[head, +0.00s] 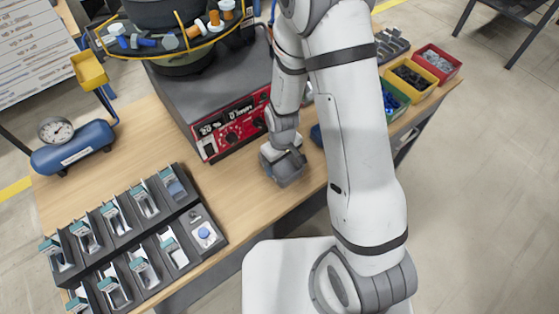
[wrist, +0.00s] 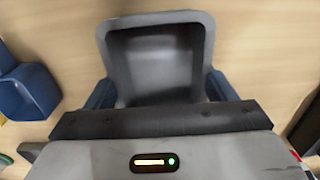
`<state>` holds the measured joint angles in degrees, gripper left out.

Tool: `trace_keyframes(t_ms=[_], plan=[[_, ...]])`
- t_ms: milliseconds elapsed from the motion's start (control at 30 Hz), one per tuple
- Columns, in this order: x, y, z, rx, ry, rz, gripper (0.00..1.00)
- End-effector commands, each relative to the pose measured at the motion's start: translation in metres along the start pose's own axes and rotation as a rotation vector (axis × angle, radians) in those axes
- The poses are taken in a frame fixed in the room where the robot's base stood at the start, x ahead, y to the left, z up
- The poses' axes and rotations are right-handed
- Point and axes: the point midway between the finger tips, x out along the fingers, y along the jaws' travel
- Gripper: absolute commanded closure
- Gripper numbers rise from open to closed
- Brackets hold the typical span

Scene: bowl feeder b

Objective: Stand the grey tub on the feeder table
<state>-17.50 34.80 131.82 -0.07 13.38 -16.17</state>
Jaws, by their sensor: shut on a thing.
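The grey tub (wrist: 157,72) is in the wrist view, its open, hollow top facing the camera and looking empty. My gripper (wrist: 160,94) is shut on it, with a blue-grey finger at each side. In the head view my gripper (head: 282,160) is low over the wooden feeder table (head: 250,205), right of the feeder's control box and near the front edge. The tub is hard to tell from the gripper there. I cannot tell whether its base touches the table.
A blue bin (wrist: 27,90) lies left of the tub in the wrist view. The feeder control box (head: 225,115) stands left of my gripper in the head view. A black compartment tray (head: 120,245) is at front left. Red (head: 437,63) and yellow (head: 411,78) bins stand at right.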

Motion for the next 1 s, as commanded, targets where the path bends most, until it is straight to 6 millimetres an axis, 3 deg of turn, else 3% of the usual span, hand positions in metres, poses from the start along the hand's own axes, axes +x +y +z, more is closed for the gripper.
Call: trace_keyframes(t_ms=[167,200,433,800,1000], plan=[[0.005,0.0,0.0,0.0,0.0,0.0,0.49],[0.003,0.0,0.0,-0.001,0.0,0.0,0.2],[0.003,-0.001,0.0,-0.001,0.0,0.0,0.01],[-0.004,-0.001,-0.001,-0.002,0.001,0.0,0.01],[-0.033,-0.001,-0.001,-0.002,0.005,0.002,0.01]])
